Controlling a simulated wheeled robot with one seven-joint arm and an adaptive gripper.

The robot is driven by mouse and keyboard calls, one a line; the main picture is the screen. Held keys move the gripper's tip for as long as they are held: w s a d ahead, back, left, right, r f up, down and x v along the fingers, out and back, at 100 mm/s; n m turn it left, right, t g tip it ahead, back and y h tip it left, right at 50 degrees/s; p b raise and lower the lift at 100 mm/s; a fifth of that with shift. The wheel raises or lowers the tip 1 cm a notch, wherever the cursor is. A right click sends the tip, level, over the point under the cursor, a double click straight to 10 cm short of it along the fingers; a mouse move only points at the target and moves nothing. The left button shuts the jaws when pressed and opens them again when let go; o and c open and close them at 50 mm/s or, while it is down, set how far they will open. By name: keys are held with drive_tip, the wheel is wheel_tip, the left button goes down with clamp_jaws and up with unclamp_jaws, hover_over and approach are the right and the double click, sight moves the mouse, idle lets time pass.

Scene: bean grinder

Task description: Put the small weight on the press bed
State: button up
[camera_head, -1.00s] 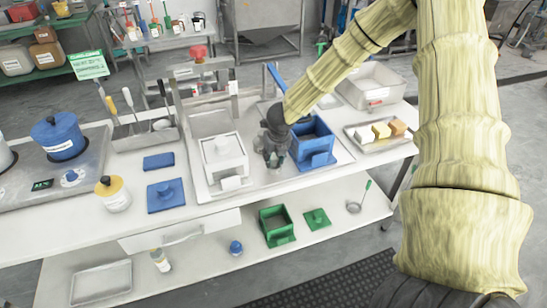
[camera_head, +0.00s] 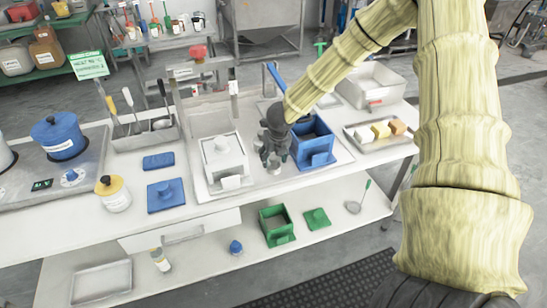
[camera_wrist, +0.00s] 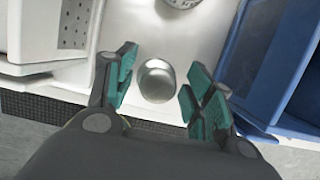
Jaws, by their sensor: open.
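A small silvery round-topped metal piece, which looks like the small weight (camera_wrist: 157,80), stands between the spread fingers of my gripper (camera_wrist: 158,93) in the wrist view. My gripper is open, with a gap to the piece on both sides. In the head view the piece (camera_head: 274,163) shows just below my gripper (camera_head: 273,154), on the metal tray (camera_head: 255,180) between the white box and the blue box. A second round metal thing (camera_wrist: 182,2) is cut off at the top of the wrist view. I cannot tell which surface is the press bed.
The white lidded box (camera_head: 223,158) is close on the left of my gripper. The open blue box (camera_head: 313,143) is close on the right. A stand with a red knob (camera_head: 198,53) is behind. A tray of blocks (camera_head: 380,132) lies to the right.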

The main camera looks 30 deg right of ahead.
drive_tip(key=b+v, duration=0.1)
drive_tip(key=v, duration=1)
drive_tip(key=shift+r, duration=0.4)
drive_tip(key=shift+s, duration=0.1)
